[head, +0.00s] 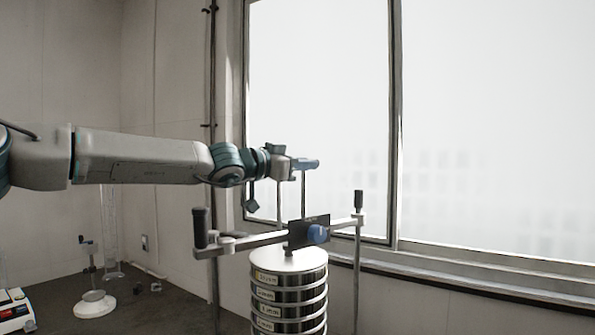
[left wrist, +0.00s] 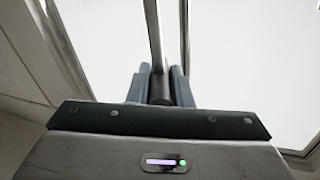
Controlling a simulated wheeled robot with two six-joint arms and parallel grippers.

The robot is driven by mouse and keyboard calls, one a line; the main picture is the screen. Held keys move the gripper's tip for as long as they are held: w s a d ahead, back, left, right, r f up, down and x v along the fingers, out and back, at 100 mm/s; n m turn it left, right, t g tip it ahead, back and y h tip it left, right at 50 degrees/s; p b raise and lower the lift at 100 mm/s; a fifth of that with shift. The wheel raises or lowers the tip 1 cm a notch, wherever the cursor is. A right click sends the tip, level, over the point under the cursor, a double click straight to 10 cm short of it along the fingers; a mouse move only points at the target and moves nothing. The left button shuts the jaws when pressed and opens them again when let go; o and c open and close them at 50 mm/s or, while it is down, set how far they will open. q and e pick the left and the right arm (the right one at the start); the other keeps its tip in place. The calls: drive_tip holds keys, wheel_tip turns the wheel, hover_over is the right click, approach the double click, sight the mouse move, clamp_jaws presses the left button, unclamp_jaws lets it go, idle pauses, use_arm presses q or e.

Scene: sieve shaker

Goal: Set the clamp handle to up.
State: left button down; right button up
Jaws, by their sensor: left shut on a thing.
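My left gripper (head: 305,163) reaches in from the left above the sieve stack. In the left wrist view its blue-grey fingers are closed on a dark round grip (left wrist: 161,90). In the head view the gripper covers the held part, at the top of thin rods (head: 303,195); I cannot tell for sure that it is the clamp handle. A black upright handle (head: 200,225) stands at the left end of the metal crossbar (head: 255,240), and a black knob (head: 358,200) at its right end. My right gripper is not in view.
The sieve stack (head: 290,290) stands below the crossbar, with a black plate and blue knob (head: 318,234) above its lid. A white-based stand (head: 95,305) and a red-and-white device (head: 14,308) are at lower left. Large windows are behind.

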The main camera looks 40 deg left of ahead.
use_arm(q)
drive_tip(key=shift+a+r, duration=0.1)
drive_tip(key=shift+r, duration=0.35)
drive_tip(key=c, duration=1.3)
unclamp_jaws()
drive_tip(key=shift+c, duration=0.2)
drive_tip(key=shift+o, duration=0.2)
drive_tip(key=shift+d+f, duration=0.1)
drive_tip(key=shift+d, duration=0.2)
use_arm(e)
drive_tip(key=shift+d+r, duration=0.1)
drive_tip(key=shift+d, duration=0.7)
use_arm(q)
drive_tip(key=shift+s+a, duration=0.15)
drive_tip(key=p+v, duration=0.1)
drive_tip(key=v, duration=0.1)
drive_tip(key=p+v, duration=0.1)
drive_tip(key=shift+s+r+p, duration=0.15)
drive_tip(key=shift+r+p, duration=0.1)
drive_tip(key=shift+p, duration=0.1)
drive_tip(key=v, duration=0.2)
drive_tip(key=p+v, duration=0.1)
drive_tip(key=shift+s+f, duration=0.25)
drive_tip(key=shift+s, duration=0.15)
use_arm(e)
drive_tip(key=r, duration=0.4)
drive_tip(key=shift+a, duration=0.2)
